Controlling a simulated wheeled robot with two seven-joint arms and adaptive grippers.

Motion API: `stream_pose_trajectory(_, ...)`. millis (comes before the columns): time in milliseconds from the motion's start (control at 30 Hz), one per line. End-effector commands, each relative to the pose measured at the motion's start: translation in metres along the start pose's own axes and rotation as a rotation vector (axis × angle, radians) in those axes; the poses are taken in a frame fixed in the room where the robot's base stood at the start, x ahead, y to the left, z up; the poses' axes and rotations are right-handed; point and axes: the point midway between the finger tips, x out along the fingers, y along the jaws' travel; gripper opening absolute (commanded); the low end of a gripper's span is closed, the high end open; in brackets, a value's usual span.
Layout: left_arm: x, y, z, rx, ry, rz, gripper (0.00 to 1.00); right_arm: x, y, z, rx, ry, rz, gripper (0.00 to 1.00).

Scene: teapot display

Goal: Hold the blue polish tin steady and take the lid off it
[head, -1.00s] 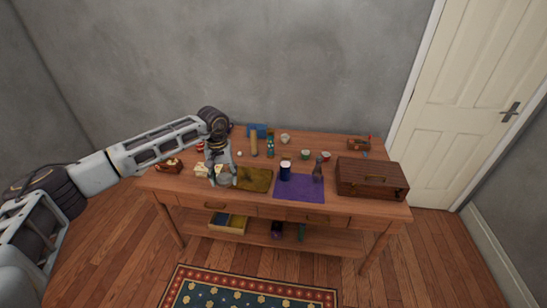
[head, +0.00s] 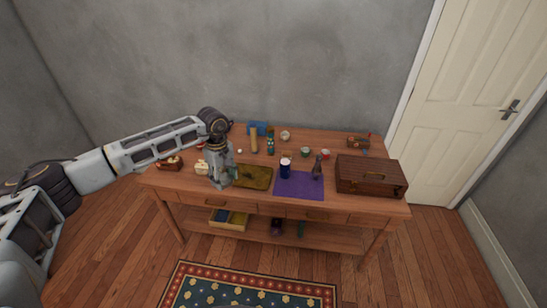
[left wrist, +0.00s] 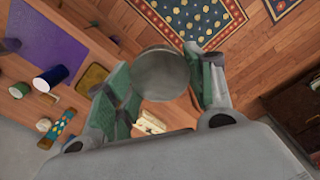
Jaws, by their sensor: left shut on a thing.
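The blue tin (head: 285,171) stands upright on the purple mat (head: 300,188), with a white top. It also shows in the left wrist view (left wrist: 50,80), apart from my left gripper. My left gripper (head: 222,183) is low over the left end of the olive cloth (head: 255,178), left of the tin. In the left wrist view, my left gripper (left wrist: 160,88) is shut on a round, dull grey disc-like thing (left wrist: 160,73). I cannot tell whether this is a lid. My right gripper is out of view.
A brown wooden chest (head: 370,176) stands right of the mat. A dark bottle-like thing (head: 317,167) stands on the mat beside the tin. A cream item (head: 202,167) is near my gripper.

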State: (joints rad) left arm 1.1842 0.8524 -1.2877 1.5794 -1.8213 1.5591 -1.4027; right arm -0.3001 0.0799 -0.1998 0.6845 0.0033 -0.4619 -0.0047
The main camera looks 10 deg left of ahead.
Motion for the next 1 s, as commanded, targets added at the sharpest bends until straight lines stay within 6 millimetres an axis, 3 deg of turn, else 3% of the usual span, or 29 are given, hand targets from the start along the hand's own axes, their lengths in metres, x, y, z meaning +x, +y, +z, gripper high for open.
stream_pose_trajectory(233, 0.001, 0.000, 0.003, -0.192, 0.000, 0.000, 0.25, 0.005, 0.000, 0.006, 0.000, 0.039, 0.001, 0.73)
stream_pose_trajectory(600, 0.001, 0.001, 0.005, -0.482, 0.000, 0.001, 0.25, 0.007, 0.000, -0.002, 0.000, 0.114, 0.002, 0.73)
stream_pose_trajectory(1000, 0.001, 0.001, 0.006, -0.659, 0.000, 0.001, 0.25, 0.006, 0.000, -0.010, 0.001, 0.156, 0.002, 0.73)
